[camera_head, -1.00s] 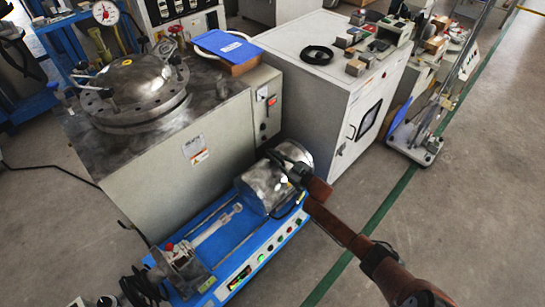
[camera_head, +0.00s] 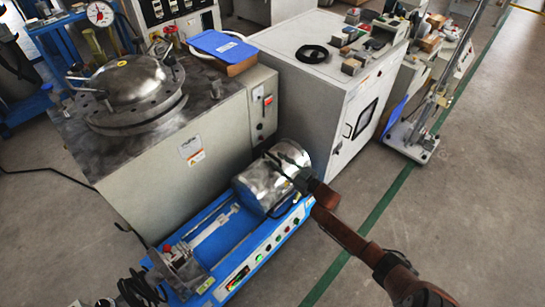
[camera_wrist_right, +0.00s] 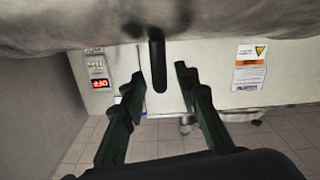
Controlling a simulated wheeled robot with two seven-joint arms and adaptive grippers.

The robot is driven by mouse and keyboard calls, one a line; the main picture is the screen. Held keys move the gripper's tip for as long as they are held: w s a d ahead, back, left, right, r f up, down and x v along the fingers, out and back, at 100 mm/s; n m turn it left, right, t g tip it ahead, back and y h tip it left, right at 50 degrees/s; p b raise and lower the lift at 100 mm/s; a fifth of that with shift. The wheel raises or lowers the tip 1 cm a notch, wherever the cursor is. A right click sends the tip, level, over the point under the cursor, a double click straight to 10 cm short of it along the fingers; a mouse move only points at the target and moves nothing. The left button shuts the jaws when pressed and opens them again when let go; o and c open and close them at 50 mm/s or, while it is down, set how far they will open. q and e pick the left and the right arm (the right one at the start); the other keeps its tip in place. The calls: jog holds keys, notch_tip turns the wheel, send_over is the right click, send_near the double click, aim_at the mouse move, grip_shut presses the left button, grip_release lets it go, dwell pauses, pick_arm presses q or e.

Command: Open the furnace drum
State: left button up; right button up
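The furnace drum, a shiny metal cylinder (camera_head: 262,195), lies on a long blue machine base (camera_head: 215,235) in the middle of the head view. In the right wrist view its metal surface (camera_wrist_right: 230,22) fills the top, with a black handle (camera_wrist_right: 158,66) sticking out of it. My right gripper (camera_head: 284,163) is at the drum, its arm coming from the lower right. In the right wrist view the gripper (camera_wrist_right: 158,82) is open, with one finger on each side of the handle and gaps between.
A grey furnace box with a round flanged lid (camera_head: 140,85) stands behind the drum. A white cabinet (camera_head: 300,75) stands to the right, close to the gripper. The floor at the right is clear.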

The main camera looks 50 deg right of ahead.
jog(key=s, duration=0.7)
dwell(0.4)
